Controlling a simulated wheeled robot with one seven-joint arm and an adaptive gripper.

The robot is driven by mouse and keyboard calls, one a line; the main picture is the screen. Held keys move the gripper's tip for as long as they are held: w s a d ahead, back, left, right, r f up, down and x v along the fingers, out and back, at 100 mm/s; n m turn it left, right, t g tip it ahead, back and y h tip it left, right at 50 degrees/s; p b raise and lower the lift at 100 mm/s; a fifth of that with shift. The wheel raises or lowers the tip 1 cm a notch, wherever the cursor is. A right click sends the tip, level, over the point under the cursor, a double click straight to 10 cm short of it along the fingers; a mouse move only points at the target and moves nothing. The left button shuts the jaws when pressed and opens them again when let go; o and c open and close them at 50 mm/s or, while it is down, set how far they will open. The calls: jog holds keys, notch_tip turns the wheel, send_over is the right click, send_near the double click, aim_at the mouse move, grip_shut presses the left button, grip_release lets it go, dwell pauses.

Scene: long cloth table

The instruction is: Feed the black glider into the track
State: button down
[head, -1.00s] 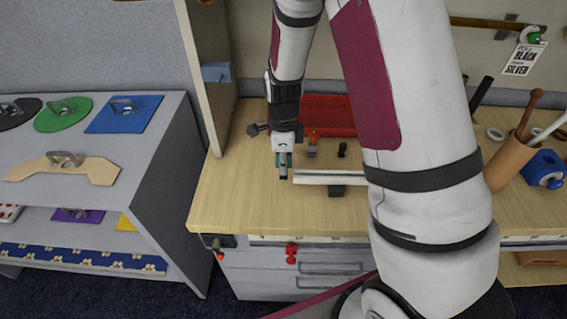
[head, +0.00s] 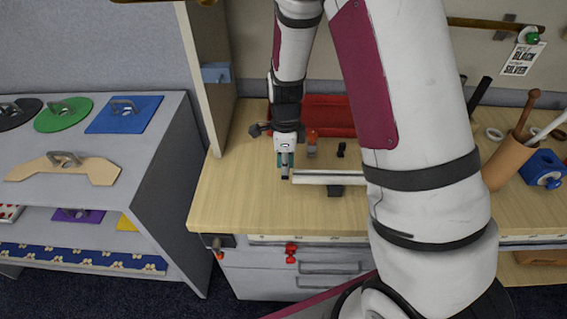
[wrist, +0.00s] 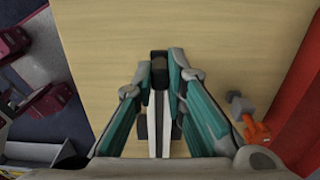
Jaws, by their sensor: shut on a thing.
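My gripper (head: 286,165) is above the table at the left end of the pale track (head: 330,178). In the wrist view its teal fingers (wrist: 159,78) are shut on the black glider (wrist: 159,58), which shows as a small dark block between the fingertips. The glider is in line with the track (wrist: 158,135), which runs from the fingertips toward the bottom of that view. The fingers hide where glider and track end meet, so I cannot tell whether the glider is in the track. A dark support holds the track above the table.
Behind the track are a grey-and-orange clamp (head: 312,137), a small black piece (head: 341,150) and a red bin (head: 328,114). An upright wooden panel (head: 208,75) borders the table's left side. The tabletop (head: 235,195) in front and to the left is clear.

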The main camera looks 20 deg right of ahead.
jog(key=shift+s+d+p, duration=0.25)
jog(key=shift+s+d, duration=0.55)
jog(key=shift+d, duration=1.2)
jog(key=shift+s+d+p, duration=0.25)
jog(key=shift+s+d, duration=0.6)
jog(key=shift+d, duration=1.1)
jog(key=shift+s+d+p, duration=0.25)
jog(key=shift+s+d, duration=0.55)
jog(key=shift+d, duration=1.2)
jog(key=c, duration=1.5)
grip_release()
jog(key=shift+c, duration=0.2)
notch_tip(320, 180, up, 12)
